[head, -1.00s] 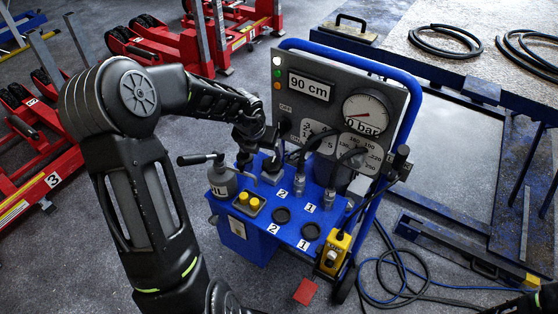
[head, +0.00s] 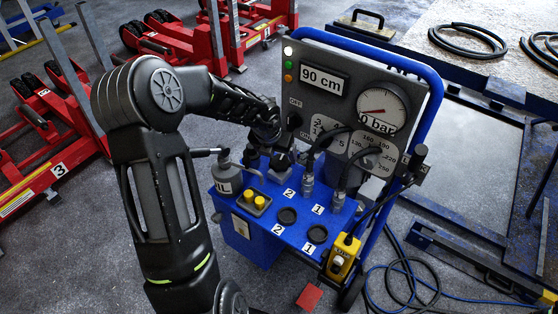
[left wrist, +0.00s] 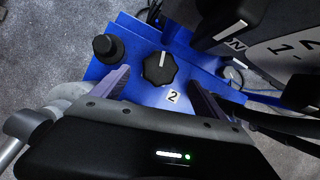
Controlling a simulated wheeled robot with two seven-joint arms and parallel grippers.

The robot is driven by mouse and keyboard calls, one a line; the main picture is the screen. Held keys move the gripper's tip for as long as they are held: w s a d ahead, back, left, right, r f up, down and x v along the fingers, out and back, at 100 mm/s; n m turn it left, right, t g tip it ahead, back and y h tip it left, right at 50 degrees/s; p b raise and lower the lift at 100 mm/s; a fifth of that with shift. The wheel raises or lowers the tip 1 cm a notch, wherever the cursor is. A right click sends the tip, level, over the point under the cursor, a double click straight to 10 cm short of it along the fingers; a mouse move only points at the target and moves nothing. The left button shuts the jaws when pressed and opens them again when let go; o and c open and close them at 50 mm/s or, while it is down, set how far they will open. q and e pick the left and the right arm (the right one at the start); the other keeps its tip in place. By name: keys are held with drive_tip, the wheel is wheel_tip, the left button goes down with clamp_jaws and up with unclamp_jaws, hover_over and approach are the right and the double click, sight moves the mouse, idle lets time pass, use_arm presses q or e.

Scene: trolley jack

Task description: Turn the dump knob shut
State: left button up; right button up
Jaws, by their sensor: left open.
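The left wrist view shows a black fluted knob (left wrist: 160,68) with a white pointer line, on the blue trolley top (left wrist: 140,36) beside a "2" label. Its pointer aims toward the top of the picture. My left gripper (left wrist: 157,80) is open, with one finger on each side of this knob; I cannot tell whether they touch it. A second round black knob (left wrist: 107,48) stands to the left. In the head view my left gripper (head: 273,146) is over the back left of the blue trolley, mostly hiding the knob there. My right gripper is not in view.
The upright panel (head: 330,105) with display, gauge (head: 383,108) and hoses rises close behind my gripper. A yellow pendant (head: 342,257) hangs at the front right. Red jacks (head: 50,130) stand farther left.

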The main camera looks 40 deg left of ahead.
sight(280, 161)
use_arm(q)
drive_tip(key=b+x, duration=0.1)
drive_tip(key=x, duration=0.4)
drive_tip(key=shift+w+f, duration=0.1)
drive_tip(key=c, duration=1.3)
drive_tip(key=m+p, duration=0.1)
drive_tip(key=p, duration=0.4)
drive_tip(key=m+h+p, duration=0.1)
drive_tip(key=p, duration=0.5)
drive_tip(key=shift+a+r+m, duration=0.15)
drive_tip(key=shift+r+m, duration=0.2)
drive_tip(key=shift+m, duration=0.05)
drive_tip(key=shift+c, duration=0.3)
drive_tip(key=shift+f+p, duration=0.2)
drive_tip(key=shift+p, duration=0.15)
drive_tip(key=shift+f, duration=0.15)
